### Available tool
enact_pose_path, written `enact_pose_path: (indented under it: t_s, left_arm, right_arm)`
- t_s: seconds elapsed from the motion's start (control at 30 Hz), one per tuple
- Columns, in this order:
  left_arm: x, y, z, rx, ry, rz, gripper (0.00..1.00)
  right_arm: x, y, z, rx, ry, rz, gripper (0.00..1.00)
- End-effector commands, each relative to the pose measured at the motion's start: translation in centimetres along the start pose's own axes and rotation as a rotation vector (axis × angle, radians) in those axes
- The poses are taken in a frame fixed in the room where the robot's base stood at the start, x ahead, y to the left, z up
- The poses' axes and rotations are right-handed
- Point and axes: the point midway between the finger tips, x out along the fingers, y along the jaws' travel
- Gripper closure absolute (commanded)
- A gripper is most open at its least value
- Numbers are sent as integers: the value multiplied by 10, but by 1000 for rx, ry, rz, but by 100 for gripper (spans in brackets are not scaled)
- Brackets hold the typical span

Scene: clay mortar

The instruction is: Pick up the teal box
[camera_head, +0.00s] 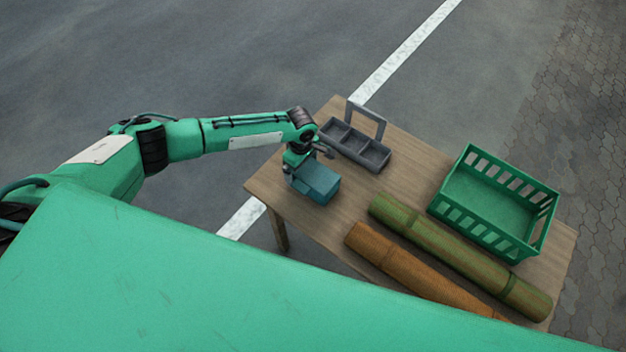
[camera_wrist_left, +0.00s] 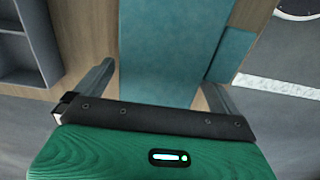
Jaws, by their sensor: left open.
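The teal box (camera_head: 318,182) sits on the wooden table near its left end in the head view. In the left wrist view the teal box (camera_wrist_left: 172,50) fills the middle, between the two fingers. My left gripper (camera_head: 300,172) is at the box's left side in the head view, partly hidden by its own wrist. In the left wrist view my left gripper (camera_wrist_left: 158,80) is open, with one finger on each side of the box. I cannot tell whether the fingers touch it. My right gripper is not in view.
A grey divided caddy with a handle (camera_head: 357,148) stands just behind the box. A green roll (camera_head: 455,252) and an orange-brown roll (camera_head: 415,270) lie to the right. A green slatted crate (camera_head: 480,222) stands at the right. The wooden table (camera_head: 268,187) ends close left of the box.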

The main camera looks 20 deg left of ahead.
Motion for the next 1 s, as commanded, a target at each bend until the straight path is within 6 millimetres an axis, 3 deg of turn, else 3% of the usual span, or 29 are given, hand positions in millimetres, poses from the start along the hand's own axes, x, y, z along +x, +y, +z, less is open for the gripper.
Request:
enact_pose_path:
  t_s: [0.13,0.4,0.7,1.0]
  left_arm:
    - [16,0,0,0,0,-1,0]
    - [20,1,0,0,-1,1,0]
    - [19,1,0,0,-1,1,52]
    - [16,1,1,0,-1,1,52]
  right_arm:
    - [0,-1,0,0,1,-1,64]
    - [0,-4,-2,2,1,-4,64]
    - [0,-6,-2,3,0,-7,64]
    - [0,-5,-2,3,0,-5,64]
